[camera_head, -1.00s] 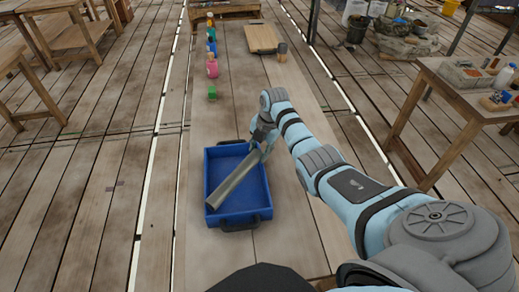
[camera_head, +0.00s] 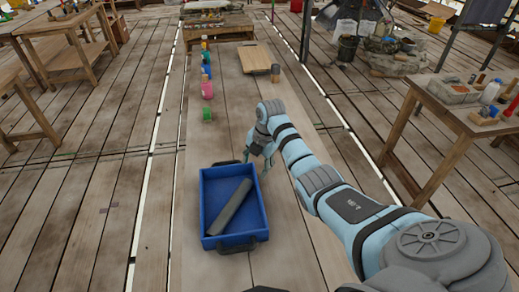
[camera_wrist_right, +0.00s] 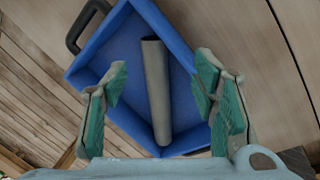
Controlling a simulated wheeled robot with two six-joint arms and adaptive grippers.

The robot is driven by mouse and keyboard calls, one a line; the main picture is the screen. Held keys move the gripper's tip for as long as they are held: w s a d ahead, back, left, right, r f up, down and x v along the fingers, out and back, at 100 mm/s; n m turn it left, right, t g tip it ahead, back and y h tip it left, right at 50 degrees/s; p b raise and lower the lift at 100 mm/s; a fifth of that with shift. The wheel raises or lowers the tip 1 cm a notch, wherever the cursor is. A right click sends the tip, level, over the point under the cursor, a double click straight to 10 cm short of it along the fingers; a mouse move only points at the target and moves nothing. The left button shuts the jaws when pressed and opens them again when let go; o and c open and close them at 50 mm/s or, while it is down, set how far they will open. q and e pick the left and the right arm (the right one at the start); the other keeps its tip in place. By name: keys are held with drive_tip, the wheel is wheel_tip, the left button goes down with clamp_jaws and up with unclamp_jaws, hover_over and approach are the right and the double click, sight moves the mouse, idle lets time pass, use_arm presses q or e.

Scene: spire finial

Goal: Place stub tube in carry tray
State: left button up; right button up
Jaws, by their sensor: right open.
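The stub tube (camera_head: 230,206) is a plain grey cylinder. It lies slanted inside the blue carry tray (camera_head: 211,181), which has dark handles at its far and near ends. In the right wrist view the tube (camera_wrist_right: 157,92) lies in the tray (camera_wrist_right: 195,137), beyond and between the fingers. My right gripper (camera_head: 260,160) is above the tray's far right corner, apart from the tube. Its green-padded fingers (camera_wrist_right: 160,103) are spread wide with nothing between them. My left gripper is not in view.
A green piece (camera_head: 207,115), a pink bottle (camera_head: 207,89) and other small bottles stand in a row along the table's far left. A wooden board (camera_head: 254,58) and a small brown jar (camera_head: 275,72) are at the back. The table (camera_head: 240,130) is clear between these and the tray.

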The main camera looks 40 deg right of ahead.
drive_tip(key=v, duration=0.8)
drive_tip(key=shift+r+p, duration=0.3)
drive_tip(key=shift+s, duration=0.15)
